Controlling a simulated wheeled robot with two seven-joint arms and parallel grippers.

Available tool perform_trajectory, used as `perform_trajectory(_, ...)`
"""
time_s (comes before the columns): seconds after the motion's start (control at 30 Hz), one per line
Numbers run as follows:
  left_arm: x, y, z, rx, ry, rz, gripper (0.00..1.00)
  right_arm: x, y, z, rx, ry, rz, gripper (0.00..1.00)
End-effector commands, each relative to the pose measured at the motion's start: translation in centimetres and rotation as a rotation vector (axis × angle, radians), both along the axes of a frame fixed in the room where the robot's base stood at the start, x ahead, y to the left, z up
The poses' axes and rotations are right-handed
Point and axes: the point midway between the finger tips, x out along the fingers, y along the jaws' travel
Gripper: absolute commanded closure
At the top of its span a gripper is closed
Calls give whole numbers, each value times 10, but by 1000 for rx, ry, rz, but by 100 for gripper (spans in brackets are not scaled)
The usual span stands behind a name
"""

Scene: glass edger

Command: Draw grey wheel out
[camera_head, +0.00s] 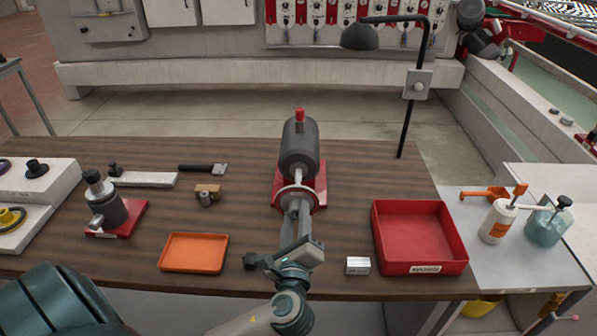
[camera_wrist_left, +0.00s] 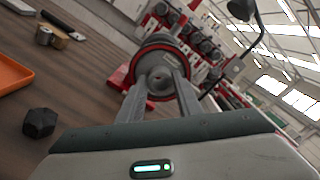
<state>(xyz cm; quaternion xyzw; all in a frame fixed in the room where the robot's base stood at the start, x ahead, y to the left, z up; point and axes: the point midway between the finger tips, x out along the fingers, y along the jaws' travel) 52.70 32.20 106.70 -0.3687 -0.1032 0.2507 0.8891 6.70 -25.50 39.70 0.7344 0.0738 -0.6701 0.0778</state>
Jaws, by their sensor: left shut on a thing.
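The grey wheel (camera_head: 296,190) is a pale disc at the front end of the dark cylindrical motor (camera_head: 299,145), which lies along a red base (camera_head: 320,183). The wheel still appears against the motor's shaft; the exact contact is partly hidden by the fingers. My right gripper does not show.
An orange tray (camera_head: 194,253) lies left of my gripper and a red bin (camera_head: 420,236) stands right. A black hex nut (camera_head: 250,261) and a small white block (camera_head: 358,265) are near the front edge. A second machine (camera_head: 104,204) stands left. A lamp (camera_head: 360,37) overhangs behind.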

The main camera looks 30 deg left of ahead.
Motion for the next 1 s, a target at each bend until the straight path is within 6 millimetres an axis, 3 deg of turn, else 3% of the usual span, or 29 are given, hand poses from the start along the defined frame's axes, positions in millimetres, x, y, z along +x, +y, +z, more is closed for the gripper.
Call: perform_trajectory(1.0,-68,-41,1,1,-2,1,100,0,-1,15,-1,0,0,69)
